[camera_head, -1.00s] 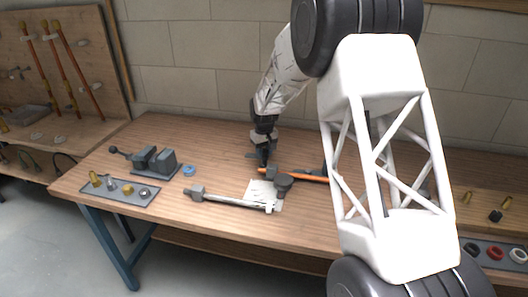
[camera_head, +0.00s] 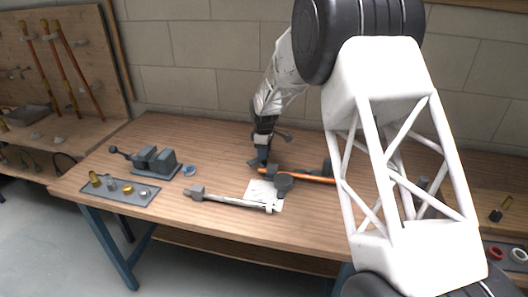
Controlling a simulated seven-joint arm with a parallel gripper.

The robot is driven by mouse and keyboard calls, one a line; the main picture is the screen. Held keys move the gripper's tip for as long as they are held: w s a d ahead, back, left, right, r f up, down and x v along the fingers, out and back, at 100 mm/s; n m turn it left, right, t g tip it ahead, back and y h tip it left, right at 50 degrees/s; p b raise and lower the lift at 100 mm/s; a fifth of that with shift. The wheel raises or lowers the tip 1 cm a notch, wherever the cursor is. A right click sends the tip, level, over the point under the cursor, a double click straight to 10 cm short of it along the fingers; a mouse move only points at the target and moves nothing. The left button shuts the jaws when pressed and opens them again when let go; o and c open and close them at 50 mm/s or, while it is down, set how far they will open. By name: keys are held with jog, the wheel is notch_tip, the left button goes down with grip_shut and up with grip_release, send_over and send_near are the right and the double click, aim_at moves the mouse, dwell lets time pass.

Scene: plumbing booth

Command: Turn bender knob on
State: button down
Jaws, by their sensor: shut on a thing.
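The pipe bender stands on the wooden workbench, with a dark round former (camera_head: 284,180) over a white sheet (camera_head: 263,188). An orange-copper pipe (camera_head: 310,177) runs to the right behind the former. My gripper (camera_head: 258,164) points down at the left end of the pipe, behind the sheet. It is shut on a small dark part there, which appears to be the bender knob; the fingers hide most of it.
A grey vise (camera_head: 156,161) and a blue ring (camera_head: 189,170) stand to the left, near a grey tray (camera_head: 118,189) of brass and steel fittings. My arm covers the bench's right part.

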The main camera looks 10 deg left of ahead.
jog(key=n, duration=0.4)
jog(key=shift+n, duration=1.9)
jog(key=c, duration=0.8)
grip_release()
jog(key=shift+o, duration=0.2)
jog(key=shift+r, duration=3.95)
